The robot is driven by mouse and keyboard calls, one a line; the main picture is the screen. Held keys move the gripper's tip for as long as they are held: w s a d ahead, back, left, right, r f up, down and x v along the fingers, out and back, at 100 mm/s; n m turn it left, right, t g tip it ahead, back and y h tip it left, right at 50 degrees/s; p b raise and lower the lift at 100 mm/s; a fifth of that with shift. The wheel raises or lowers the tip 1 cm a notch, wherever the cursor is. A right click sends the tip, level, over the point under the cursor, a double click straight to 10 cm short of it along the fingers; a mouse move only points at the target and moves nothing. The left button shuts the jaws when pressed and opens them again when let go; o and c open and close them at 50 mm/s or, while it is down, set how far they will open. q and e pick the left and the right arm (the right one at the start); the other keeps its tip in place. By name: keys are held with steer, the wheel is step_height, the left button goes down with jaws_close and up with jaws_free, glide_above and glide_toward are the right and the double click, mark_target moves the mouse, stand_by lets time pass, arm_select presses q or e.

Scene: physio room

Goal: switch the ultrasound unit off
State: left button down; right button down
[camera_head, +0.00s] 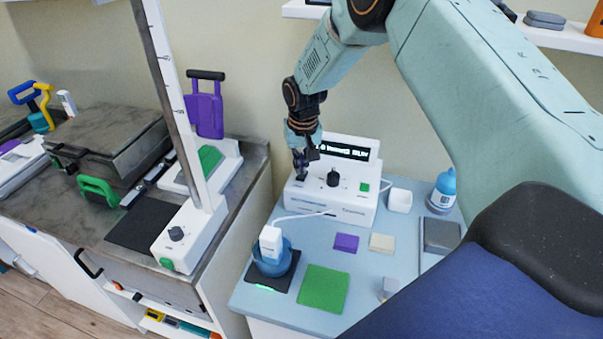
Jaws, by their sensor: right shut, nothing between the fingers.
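The ultrasound unit (318,195) is a white box with a sloped front, standing at the back of the light blue table. Its dark display (347,149) shows lit white characters. A black knob (333,179) sits mid-panel and a small green button (364,187) is to its right. My right gripper (301,174) points down, shut and empty, at the left part of the panel. Its fingertips are at or just over a small dark part there, which they partly hide; I cannot tell whether they touch. My left gripper is not in view.
On the blue table (262,299) are a white probe (270,240) in a blue holder (275,262), a green cloth (323,289), a purple block (346,243), a white cup (399,200) and a blue bottle (443,189). A tall post (180,100) stands at left.

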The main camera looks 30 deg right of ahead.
mark_target(301, 177)
steer(key=shift+f+b, duration=0.45)
steer(key=shift+f, duration=0.5)
stand_by(0.5)
steer(key=shift+r+p, duration=3.2)
steer(key=shift+r, duration=0.45)
steer(key=shift+f, duration=0.15)
